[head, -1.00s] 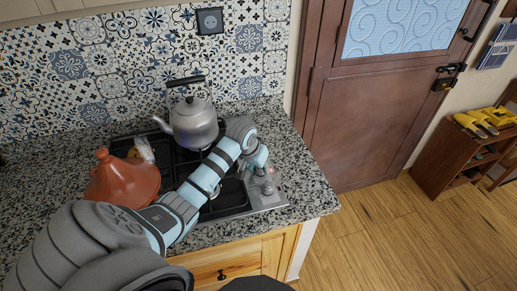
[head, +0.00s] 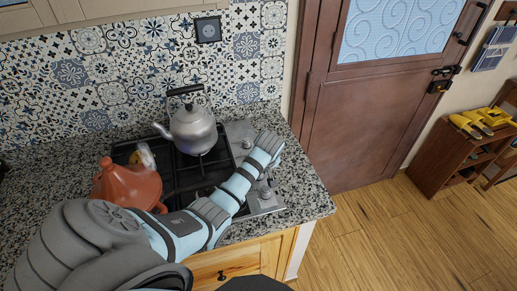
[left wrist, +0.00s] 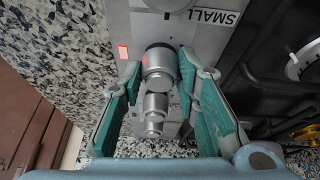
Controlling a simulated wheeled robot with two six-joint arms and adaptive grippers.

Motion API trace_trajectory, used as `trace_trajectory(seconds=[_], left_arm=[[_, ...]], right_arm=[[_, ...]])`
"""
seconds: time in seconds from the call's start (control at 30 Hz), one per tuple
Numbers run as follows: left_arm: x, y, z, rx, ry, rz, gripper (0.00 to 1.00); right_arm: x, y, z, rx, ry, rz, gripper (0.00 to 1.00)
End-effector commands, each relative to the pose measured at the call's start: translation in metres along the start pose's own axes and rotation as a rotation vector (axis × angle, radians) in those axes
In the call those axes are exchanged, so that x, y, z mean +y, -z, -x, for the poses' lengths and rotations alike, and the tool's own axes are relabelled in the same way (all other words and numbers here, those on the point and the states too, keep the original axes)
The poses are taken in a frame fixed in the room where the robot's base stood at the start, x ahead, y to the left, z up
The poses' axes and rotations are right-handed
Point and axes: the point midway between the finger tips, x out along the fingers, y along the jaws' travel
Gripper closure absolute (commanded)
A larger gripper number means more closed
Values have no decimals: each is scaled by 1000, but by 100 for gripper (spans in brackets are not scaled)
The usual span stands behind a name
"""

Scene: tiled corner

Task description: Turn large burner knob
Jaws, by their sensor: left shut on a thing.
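In the left wrist view a round silver knob (left wrist: 160,60) stands between the fingers of my left gripper (left wrist: 158,72), which is shut on it, one finger on each side. A smaller silver knob shape (left wrist: 154,108) shows below it. A label reading SMALL (left wrist: 215,16) sits beside another knob (left wrist: 168,4) at the top edge; the held knob's own label is not visible. In the head view the grey control panel (head: 240,129) has a knob (head: 265,190) near its front, and my left forearm and wrist cover its middle. The left fingertips are hidden there. My right gripper is not in view.
A grey kettle (head: 193,130) stands on the black hob (head: 165,160), left of my wrist. An orange tagine (head: 127,186) is at the hob's left. The granite counter (head: 305,180) is clear at the right. A red light (left wrist: 123,52) is lit on the panel.

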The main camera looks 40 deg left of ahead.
Motion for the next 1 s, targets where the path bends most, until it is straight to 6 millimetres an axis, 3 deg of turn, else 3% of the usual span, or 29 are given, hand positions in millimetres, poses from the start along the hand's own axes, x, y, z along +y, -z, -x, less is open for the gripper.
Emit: trace_trajectory(seconds=[0.47,1.0], left_arm=[[3,4,0,23,168,416,99],[4,4,-2,37,328,803,99]], right_arm=[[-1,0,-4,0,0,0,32],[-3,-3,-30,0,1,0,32]])
